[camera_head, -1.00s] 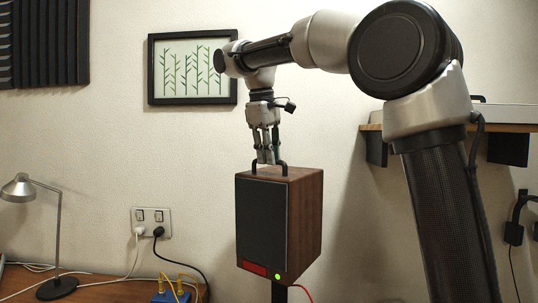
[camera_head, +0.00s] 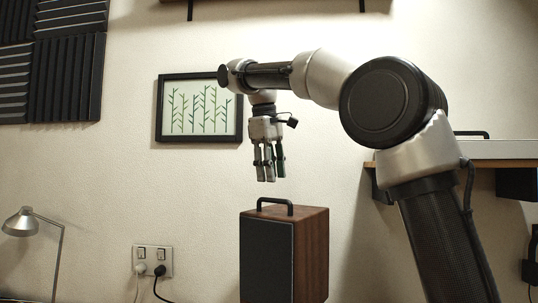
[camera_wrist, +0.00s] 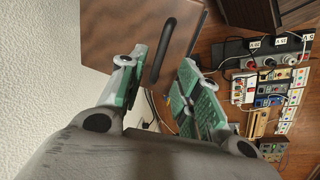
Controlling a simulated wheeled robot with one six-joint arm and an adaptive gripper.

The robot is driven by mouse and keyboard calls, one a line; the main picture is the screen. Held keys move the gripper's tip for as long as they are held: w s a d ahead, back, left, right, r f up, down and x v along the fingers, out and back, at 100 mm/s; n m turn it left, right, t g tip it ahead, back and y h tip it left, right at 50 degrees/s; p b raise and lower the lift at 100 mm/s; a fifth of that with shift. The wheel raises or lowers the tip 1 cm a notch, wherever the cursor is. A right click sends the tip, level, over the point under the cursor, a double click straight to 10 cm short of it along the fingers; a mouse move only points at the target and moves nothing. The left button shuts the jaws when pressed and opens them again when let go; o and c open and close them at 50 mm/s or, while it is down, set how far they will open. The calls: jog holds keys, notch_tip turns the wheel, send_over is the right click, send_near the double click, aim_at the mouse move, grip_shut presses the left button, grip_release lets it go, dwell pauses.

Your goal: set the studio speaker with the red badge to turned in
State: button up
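The studio speaker (camera_head: 266,262) has a dark front grille, brown wood sides and a black handle (camera_head: 276,203) on top. Its front faces toward the camera and its right side shows. Its lower part, with the red badge, is below the head view. My gripper (camera_head: 268,181) hangs above the handle with a visible gap, pointing down. In the wrist view, the green-padded fingers (camera_wrist: 163,68) are apart and empty. The speaker's wooden top (camera_wrist: 112,28) and handle (camera_wrist: 170,45) show beyond them, the handle in line with the gap.
A desk lamp (camera_head: 22,222) stands at the lower left, beside a wall socket (camera_head: 152,260). A framed picture (camera_head: 199,107) hangs behind my gripper. A shelf (camera_head: 500,165) is at the right. The wrist view shows several cables and small devices (camera_wrist: 268,90) on the wooden desk.

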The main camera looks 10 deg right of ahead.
jog(key=r, duration=0.4)
jog(key=a+r, duration=0.1)
jog(key=shift+s+r, duration=0.4)
jog(key=s+d+f+m, duration=0.2)
jog(key=s+d+f, duration=0.2)
jog(key=d, duration=0.4)
jog(key=s+d+f+m+t, duration=0.1)
jog(key=s+d+f+m, duration=0.1)
jog(key=s+d+f, duration=0.2)
jog(key=s+d+f+m+t+y, duration=0.1)
jog(key=s+d+f, duration=0.3)
jog(key=s+f, duration=0.7)
jog(key=s+d+f+m, duration=0.3)
jog(key=s+f, duration=0.4)
jog(key=f, duration=0.5)
jog(key=shift+s+d+f+t+y, duration=0.3)
jog(key=shift+d+t, duration=0.1)
jog(key=shift+d, duration=0.35)
jog(key=shift+r, duration=0.1)
